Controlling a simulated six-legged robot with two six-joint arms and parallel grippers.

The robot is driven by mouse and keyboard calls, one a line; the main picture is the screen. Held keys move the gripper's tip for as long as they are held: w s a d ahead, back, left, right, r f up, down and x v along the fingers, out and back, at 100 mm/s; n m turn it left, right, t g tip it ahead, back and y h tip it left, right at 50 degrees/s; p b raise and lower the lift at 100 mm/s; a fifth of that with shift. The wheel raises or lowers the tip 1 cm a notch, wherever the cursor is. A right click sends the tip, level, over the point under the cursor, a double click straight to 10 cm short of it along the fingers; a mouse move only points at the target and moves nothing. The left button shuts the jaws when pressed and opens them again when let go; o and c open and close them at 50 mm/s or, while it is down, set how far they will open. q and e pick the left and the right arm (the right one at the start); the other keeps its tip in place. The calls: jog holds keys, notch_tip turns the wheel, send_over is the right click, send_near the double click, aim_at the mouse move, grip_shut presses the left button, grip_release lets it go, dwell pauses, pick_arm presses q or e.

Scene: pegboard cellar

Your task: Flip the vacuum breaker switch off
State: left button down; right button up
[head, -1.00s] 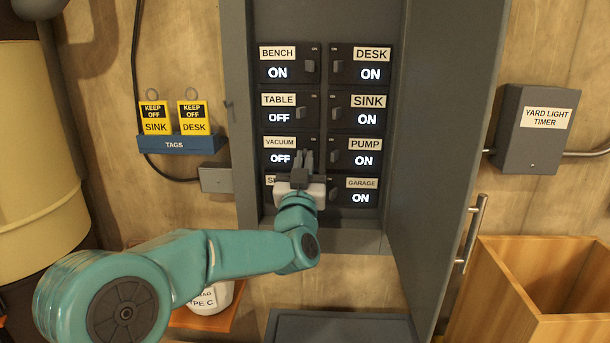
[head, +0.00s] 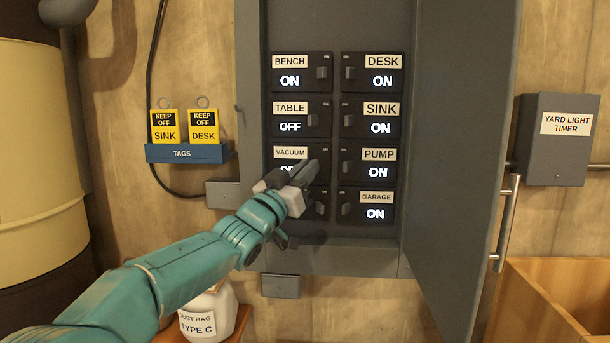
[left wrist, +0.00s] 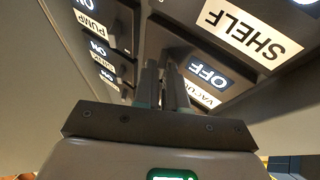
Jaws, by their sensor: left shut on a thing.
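The vacuum breaker (head: 290,153) is third down in the left column of the panel. Its display is partly covered by my left gripper in the head view. In the left wrist view, upside down, the vacuum display (left wrist: 208,76) reads OFF beside its partly hidden label. My left gripper (head: 309,170) reaches in from the lower left, with its fingers at the right side of the vacuum breaker. In the left wrist view its fingers (left wrist: 163,82) are close together, shut on the vacuum switch, which they hide. My right gripper is not in view.
Bench (head: 290,81), desk, sink, pump and garage read ON; table (head: 290,127) reads OFF. The shelf label (left wrist: 248,33) shows in the wrist view. The open cabinet door (head: 462,150) stands at right. A tag holder (head: 183,153) hangs at left.

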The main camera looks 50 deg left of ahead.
pick_arm(q)
jog(key=shift+w+d+f+h, duration=0.2)
jog(key=shift+f+h, duration=0.05)
jog(key=shift+h, duration=0.05)
jog(key=c, duration=1.2)
grip_release()
jog(key=shift+d, duration=0.1)
jog(key=shift+o, duration=0.4)
jog(key=shift+d+r, duration=0.2)
jog(key=shift+d, duration=0.05)
jog(key=shift+s+a+r, duration=0.15)
jog(key=shift+a+r, duration=0.05)
jog(key=shift+s+r, duration=0.1)
jog(key=shift+r, duration=0.05)
jog(key=shift+y, duration=0.4)
